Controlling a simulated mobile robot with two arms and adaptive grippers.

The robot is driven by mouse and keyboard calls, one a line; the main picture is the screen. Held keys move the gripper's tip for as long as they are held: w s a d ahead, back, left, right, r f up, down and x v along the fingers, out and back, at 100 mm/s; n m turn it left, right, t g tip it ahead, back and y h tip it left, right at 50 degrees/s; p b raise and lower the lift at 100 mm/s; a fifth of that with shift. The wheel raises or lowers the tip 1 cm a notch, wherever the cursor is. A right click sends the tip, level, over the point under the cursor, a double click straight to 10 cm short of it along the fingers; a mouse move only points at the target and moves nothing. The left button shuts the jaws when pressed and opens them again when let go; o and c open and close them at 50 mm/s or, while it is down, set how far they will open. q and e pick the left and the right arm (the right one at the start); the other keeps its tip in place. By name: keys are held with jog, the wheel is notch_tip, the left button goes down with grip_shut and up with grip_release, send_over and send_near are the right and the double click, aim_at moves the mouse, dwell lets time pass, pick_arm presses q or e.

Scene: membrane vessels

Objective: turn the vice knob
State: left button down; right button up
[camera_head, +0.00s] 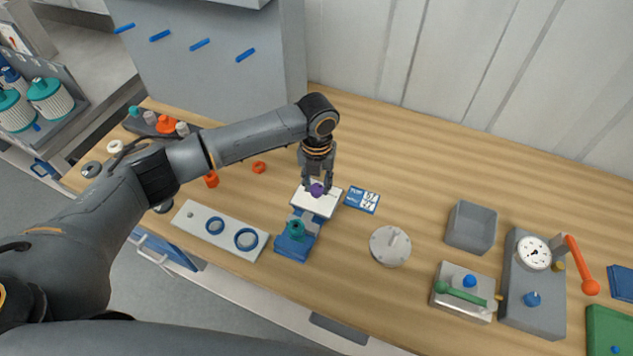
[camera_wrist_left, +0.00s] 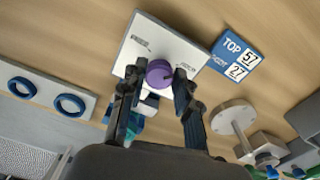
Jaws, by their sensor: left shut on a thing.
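A purple knob (camera_head: 317,189) sits on a white plate (camera_head: 322,207) near the middle of the bench. The knob also shows in the left wrist view (camera_wrist_left: 159,73), with small dark print on the plate beside it. My left gripper (camera_head: 316,186) points down over the plate and is shut on the purple knob, one finger on each side. In the left wrist view, the fingers (camera_wrist_left: 156,95) partly hide the plate's near part. A blue fixture with grey blocks (camera_head: 292,246) and a teal part on it stands just in front of the plate. My right gripper is not in view.
A blue label card (camera_head: 362,200) lies right of the plate. A grey slab with blue rings (camera_head: 221,229) lies left. Bare wood lies behind the card.

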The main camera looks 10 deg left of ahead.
aim_at(317, 187)
pick_arm(q)
jog(key=shift+m, duration=1.5)
jog(key=c, duration=1)
grip_release()
notch_tip(317, 187, up, 12)
